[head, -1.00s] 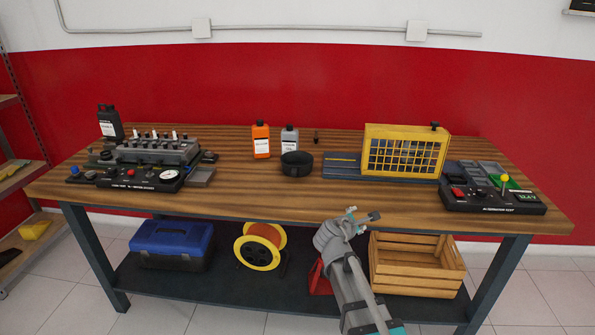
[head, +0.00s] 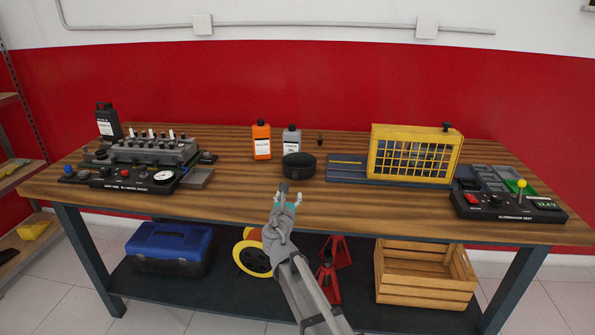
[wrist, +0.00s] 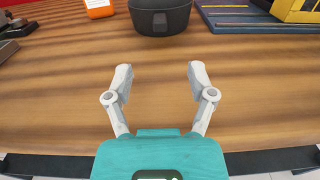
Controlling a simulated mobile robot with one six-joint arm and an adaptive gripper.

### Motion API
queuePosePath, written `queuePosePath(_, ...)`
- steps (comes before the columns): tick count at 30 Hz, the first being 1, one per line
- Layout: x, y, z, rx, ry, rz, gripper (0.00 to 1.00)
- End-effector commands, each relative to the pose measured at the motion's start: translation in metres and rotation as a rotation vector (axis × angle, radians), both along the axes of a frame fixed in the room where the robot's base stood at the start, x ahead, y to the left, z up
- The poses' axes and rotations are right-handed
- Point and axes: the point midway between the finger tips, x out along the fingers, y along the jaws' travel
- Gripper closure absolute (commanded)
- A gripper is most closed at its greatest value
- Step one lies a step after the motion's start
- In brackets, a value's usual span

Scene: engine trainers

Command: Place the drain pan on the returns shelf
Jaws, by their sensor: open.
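My gripper (head: 287,190) is at the bench's front edge, a little short of the black pan. In the wrist view my gripper (wrist: 158,75) is open, with nothing between its two fingers, and points at the pan with a gap of bare wood between. No returns shelf is clearly marked; a shelving rack (head: 30,175) stands at the far left.
An orange bottle (head: 262,141) and a grey bottle (head: 292,140) stand behind the pan. A yellow guarded unit (head: 412,152) is to its right. Trainer panels sit at the left (head: 135,175) and right (head: 508,200). The bench front near the gripper is clear.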

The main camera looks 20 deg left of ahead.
Motion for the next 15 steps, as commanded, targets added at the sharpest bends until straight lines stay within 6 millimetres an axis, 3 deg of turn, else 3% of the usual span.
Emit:
queuePosePath(8,0.012,0.004,0.0,0.002,0.001,0.0,0.29)
queuePosePath(15,0.045,0.012,0.0,0.003,0.002,-0.001,0.29)
